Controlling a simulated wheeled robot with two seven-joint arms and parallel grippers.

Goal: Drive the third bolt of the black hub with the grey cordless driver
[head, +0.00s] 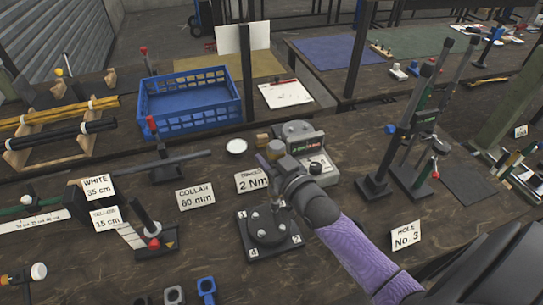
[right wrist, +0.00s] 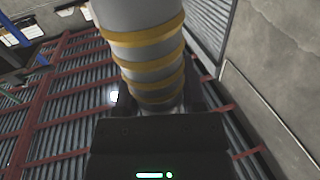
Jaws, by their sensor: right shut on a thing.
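My right gripper (head: 279,170) is above the hub's far side, shut on the grey cordless driver. In the right wrist view, the driver (right wrist: 145,50) is a grey cylinder with yellow bands between the fingers (right wrist: 156,100). I cannot tell whether its tip touches a bolt. My left gripper is not in view.
A grey device with a display (head: 305,150) stands just behind the hub. Cards read "2 Nm" (head: 253,181) and "Hole No. 3" (head: 406,236). A blue crate (head: 190,105) is behind left. Upright black presses (head: 402,130) stand right.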

